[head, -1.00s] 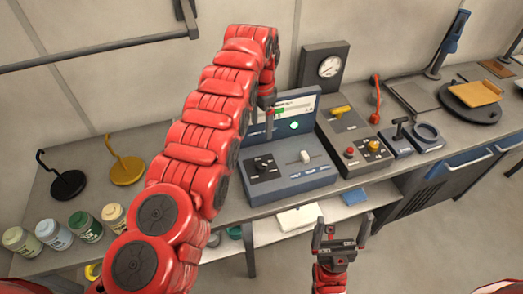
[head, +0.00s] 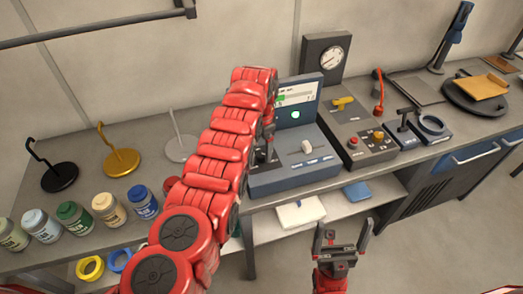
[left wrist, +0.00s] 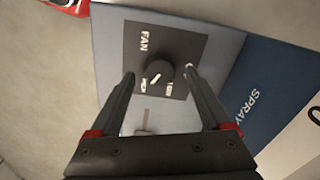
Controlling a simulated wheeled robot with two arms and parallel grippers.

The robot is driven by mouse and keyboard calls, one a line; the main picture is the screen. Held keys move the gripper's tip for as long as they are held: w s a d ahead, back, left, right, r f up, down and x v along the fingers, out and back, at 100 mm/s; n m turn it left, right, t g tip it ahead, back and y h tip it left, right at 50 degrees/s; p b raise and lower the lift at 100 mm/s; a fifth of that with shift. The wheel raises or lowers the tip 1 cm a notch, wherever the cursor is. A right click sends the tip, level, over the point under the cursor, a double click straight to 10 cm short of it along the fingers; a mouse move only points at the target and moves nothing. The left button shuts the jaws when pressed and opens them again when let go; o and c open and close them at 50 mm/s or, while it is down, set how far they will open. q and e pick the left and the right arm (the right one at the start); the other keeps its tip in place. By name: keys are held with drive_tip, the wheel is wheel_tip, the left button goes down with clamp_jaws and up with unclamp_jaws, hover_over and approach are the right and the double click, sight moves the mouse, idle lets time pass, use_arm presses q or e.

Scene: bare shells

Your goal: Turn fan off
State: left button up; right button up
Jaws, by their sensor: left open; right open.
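The fan knob (left wrist: 158,76) is a round black dial with a white pointer on a dark plate marked FAN (left wrist: 143,42) in the left wrist view. The plate is on the left part of the blue-grey control console (head: 300,178). My left gripper (left wrist: 160,80) is open, with one finger on each side of the knob; I cannot tell whether they touch it. In the head view my left gripper (head: 267,148) comes down over the console's left part and largely hides the knob. My right gripper (head: 343,228) is open and empty in front of the bench.
A white slider (head: 307,146) and a lit screen (head: 297,112) are on the console. A grey box with a yellow handle and buttons (head: 365,145) stands right of it. Hooked stands (head: 121,160) and several jars (head: 108,208) are at the left.

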use_arm(q)
drive_tip(key=shift+f, duration=0.95)
clamp_jaws()
